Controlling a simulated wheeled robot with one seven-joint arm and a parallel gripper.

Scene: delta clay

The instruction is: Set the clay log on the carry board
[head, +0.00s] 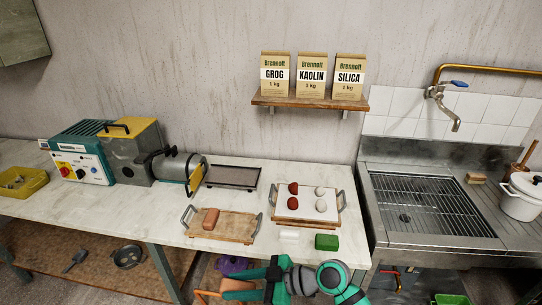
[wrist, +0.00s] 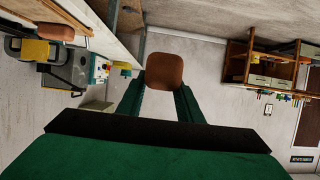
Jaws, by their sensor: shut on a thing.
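My gripper (wrist: 160,95) is shut on a brown clay log (wrist: 165,70), seen nearly end-on between the two green fingers in the wrist view. In the head view, the held clay log (head: 238,285) is at the bottom, in front of the worktable's front edge and clear of the board. Part of it is hidden by my green gripper (head: 250,279). The wooden carry board (head: 236,232), with metal handles at both ends, lies on the table. Another reddish-brown clay log (head: 210,218) rests on its left part. The right part of that board is bare.
A second handled board (head: 305,216) with red and white balls stands to the right. The sink (head: 430,205) is at right.

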